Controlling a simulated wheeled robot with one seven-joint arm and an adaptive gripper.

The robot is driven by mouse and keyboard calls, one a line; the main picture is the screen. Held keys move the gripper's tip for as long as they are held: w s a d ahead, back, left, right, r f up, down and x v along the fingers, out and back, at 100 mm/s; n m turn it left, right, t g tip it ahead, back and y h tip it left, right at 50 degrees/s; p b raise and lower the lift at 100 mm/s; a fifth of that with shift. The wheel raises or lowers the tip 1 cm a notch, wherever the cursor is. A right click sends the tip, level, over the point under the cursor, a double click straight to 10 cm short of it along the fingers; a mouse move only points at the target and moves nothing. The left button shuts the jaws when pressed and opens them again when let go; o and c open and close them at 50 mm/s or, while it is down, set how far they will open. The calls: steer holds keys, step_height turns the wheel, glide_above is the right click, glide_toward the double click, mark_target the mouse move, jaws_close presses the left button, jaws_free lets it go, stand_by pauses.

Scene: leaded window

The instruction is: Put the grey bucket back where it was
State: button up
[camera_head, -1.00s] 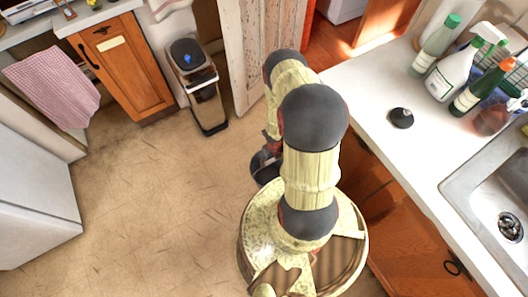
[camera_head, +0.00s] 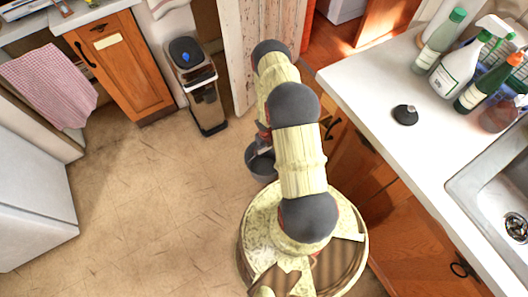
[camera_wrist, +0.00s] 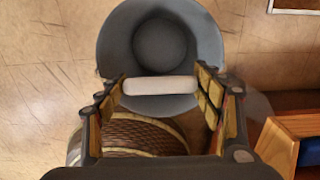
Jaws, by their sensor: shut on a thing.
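The grey bucket (camera_head: 262,165) hangs below my arm in the head view, partly hidden by the arm and gripper. In the wrist view the bucket (camera_wrist: 110,45) is seen from above with its open round mouth and an empty-looking inside. Its pale handle grip (camera_wrist: 160,85) lies between the two fingers of my gripper (camera_wrist: 160,92), which is shut on it. The gripper also shows in part in the head view (camera_head: 264,140). Whether the bucket touches the floor I cannot tell.
Tan floor (camera_head: 160,200) is open to the left of the bucket. A bin (camera_head: 198,85) stands further back, beside a worn door (camera_head: 250,45). Wooden cabinets (camera_head: 400,210) under the white counter (camera_head: 385,95) border the right. A black stopper (camera_head: 405,115) lies on the counter.

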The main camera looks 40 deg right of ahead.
steer(key=shift+w+d+f+b, duration=0.1)
steer(key=shift+w+f+b, duration=0.15)
steer(key=shift+f, duration=0.5)
steer(key=shift+w+d+f+b, duration=0.15)
steer(key=shift+f+b, duration=0.1)
steer(key=shift+f, duration=0.45)
steer(key=shift+w+d+f+b, duration=0.1)
steer(key=shift+w+f+b, duration=0.15)
steer(key=shift+f, duration=0.5)
steer(key=shift+s+f, duration=0.1)
steer(key=shift+f, duration=0.1)
steer(key=o, duration=1.9)
